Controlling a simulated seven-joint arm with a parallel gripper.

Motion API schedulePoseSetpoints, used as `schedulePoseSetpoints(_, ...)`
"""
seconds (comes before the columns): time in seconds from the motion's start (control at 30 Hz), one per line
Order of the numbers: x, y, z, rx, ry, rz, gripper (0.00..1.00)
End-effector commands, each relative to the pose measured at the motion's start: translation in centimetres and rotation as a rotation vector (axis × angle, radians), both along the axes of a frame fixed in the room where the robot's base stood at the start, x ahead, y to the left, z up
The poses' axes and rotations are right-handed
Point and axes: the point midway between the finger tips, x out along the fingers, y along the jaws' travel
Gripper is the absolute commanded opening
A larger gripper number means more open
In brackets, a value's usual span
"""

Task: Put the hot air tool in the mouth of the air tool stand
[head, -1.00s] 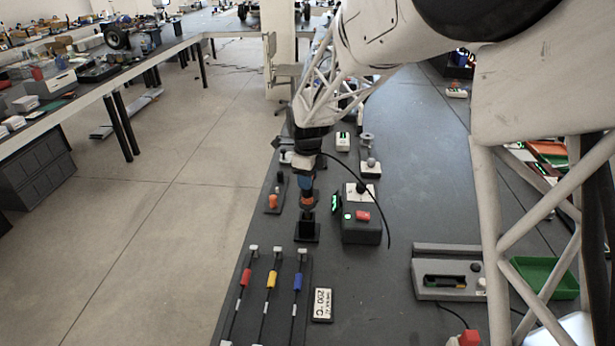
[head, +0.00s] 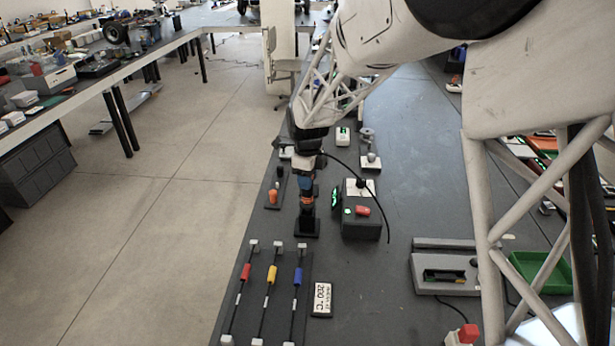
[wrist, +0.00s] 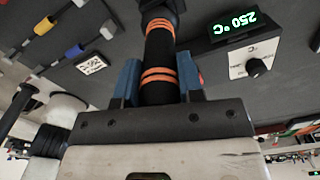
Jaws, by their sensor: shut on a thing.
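The hot air tool (wrist: 158,65), a black cylinder with orange bands, is clamped between the blue fingers of my gripper (wrist: 154,85) in the wrist view. In the head view my gripper (head: 306,190) holds the tool (head: 307,202) upright, directly above the air tool stand (head: 307,229). The stand is black with a flat base. The tool's lower end meets the top of the stand; I cannot tell how deep it sits in the mouth. In the wrist view the tool's far end runs into a dark shape at the top edge.
A dark station box (head: 360,228) with a red switch stands close right of the stand; its green display (wrist: 235,27) reads 250 °C. A cable loops over it. The bench edge is left.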

Motion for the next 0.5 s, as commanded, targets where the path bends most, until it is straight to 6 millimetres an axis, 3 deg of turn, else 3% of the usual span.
schedulePoseSetpoints(0.5,0.02,0.01,-0.87,0.001,-0.001,0.0,0.14)
